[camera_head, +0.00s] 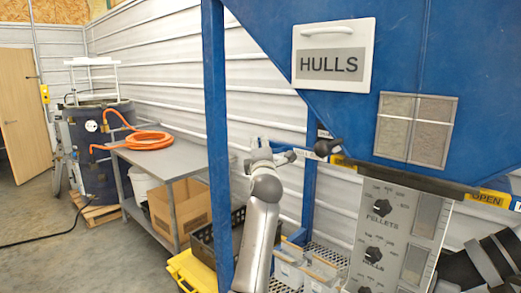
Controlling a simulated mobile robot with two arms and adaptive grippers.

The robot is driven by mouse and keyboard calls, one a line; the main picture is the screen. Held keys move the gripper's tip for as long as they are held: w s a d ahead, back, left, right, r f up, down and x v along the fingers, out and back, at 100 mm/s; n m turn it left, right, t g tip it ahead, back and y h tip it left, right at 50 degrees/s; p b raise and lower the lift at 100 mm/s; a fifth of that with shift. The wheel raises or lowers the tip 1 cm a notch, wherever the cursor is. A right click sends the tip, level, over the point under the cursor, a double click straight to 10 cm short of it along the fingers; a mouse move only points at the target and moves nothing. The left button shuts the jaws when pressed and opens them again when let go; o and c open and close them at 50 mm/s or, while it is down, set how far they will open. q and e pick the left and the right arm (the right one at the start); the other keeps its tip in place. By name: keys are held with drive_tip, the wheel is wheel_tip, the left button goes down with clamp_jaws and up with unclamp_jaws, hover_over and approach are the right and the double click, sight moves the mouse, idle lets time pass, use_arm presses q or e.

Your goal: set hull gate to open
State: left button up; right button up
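The blue hopper (390,60) carries a white hatch (333,56) marked HULLS. At its lower left edge a black round knob (326,148) sticks out, with a yellow label (343,162) just right of it. A yellow label reading OPEN (487,198) sits at the right end of the dark rail under the hopper. My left gripper (274,151) is left of the black knob and apart from it in the picture. It is small and partly behind my own wrist, so its finger opening is unclear. My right gripper is out of view; part of that arm shows at lower right.
A control panel (398,235) with PELLETS and HULLS dials hangs below the hopper. A blue post (216,130) stands left of my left arm. Left are a grey table (185,158) with an orange hose (148,140), a cardboard box (185,206) and a black crate (203,241).

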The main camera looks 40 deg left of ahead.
use_arm(q)
drive_tip(key=shift+d, duration=0.15)
drive_tip(key=v, duration=1.2)
idle(0.3)
